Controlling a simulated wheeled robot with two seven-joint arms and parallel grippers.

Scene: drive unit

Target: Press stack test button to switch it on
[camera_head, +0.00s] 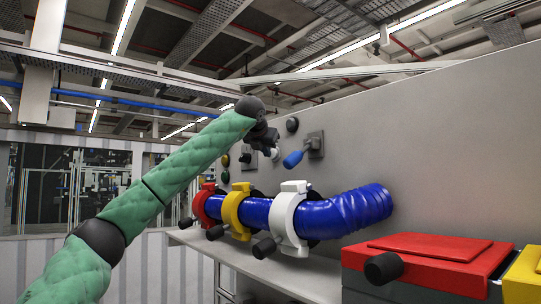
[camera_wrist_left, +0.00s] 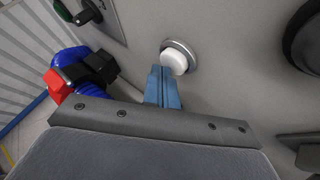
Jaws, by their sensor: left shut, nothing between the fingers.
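A round white button (camera_wrist_left: 174,62) in a metal ring sits on the grey panel in the left wrist view. My left gripper (camera_wrist_left: 164,72) has its blue fingers shut and empty. Its fingertips are right at the lower left edge of the button in that view; I cannot tell whether they touch it. In the head view my green left arm reaches up to the panel, with the left gripper (camera_head: 271,147) small and dark in front of it. The button is hard to make out there. My right gripper is not in view.
Below runs a blue hose (camera_head: 345,212) with red, yellow and white clamps. A red box (camera_head: 430,262) stands at the lower right. A black round knob (camera_wrist_left: 304,38) is right of the button.

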